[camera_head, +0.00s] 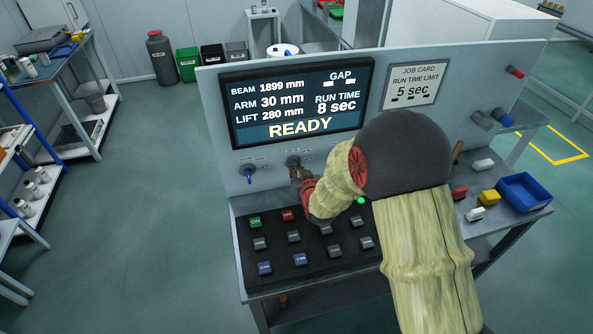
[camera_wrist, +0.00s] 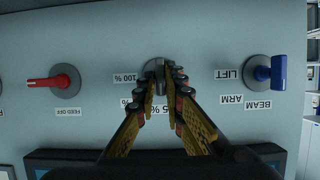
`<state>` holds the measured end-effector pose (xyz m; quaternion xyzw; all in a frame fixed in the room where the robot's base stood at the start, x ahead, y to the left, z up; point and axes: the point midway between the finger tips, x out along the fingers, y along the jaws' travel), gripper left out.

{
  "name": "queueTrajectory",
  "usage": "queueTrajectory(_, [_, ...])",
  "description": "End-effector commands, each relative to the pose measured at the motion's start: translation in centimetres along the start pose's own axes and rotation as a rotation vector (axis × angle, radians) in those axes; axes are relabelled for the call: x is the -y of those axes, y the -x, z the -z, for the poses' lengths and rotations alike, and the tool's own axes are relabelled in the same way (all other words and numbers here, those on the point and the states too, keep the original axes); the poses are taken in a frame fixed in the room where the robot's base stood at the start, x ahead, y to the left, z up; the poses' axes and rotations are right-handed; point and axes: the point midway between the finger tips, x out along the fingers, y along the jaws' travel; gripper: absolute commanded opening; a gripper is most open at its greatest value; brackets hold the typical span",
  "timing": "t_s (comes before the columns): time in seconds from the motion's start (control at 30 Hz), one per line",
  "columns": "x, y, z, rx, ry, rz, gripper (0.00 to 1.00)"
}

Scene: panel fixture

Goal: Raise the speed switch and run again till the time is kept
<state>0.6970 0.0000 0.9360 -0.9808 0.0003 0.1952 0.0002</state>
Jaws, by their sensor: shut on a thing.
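The speed switch (camera_head: 293,161) is a grey rotary knob on the upright panel; in the wrist view its knob (camera_wrist: 160,75) sits between my fingertips, beside "100 %" and partly hidden percent labels. My gripper (camera_head: 300,174) is shut on this knob (camera_wrist: 160,88). I cannot tell for sure which label the knob points to. The display (camera_head: 295,105) reads BEAM 1899 mm, ARM 30 mm, LIFT 280 mm, RUN TIME 8 sec and READY, with dashes under GAP. The job card (camera_head: 413,85) reads RUN TIME LIMIT 5 sec. The green ON button (camera_head: 255,222) is on the sloping button deck.
A blue selector (camera_head: 248,173) is left of the speed switch. A red FEED OFF switch (camera_wrist: 62,80) shows in the wrist view, hidden by my arm in the head view. Several buttons cover the deck below. A blue bin (camera_head: 525,192) and loose blocks lie at right.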

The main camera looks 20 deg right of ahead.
Motion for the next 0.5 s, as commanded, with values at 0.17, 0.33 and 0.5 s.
queueTrajectory(0.17, [0.05,0.0,-0.04,0.0,-0.006,0.004,0.0])
queueTrajectory(0.33, [-0.05,-0.03,-0.12,0.001,-0.049,0.021,0.0])
queueTrajectory(0.5, [-0.23,-0.06,-0.18,0.001,-0.14,0.059,0.0])
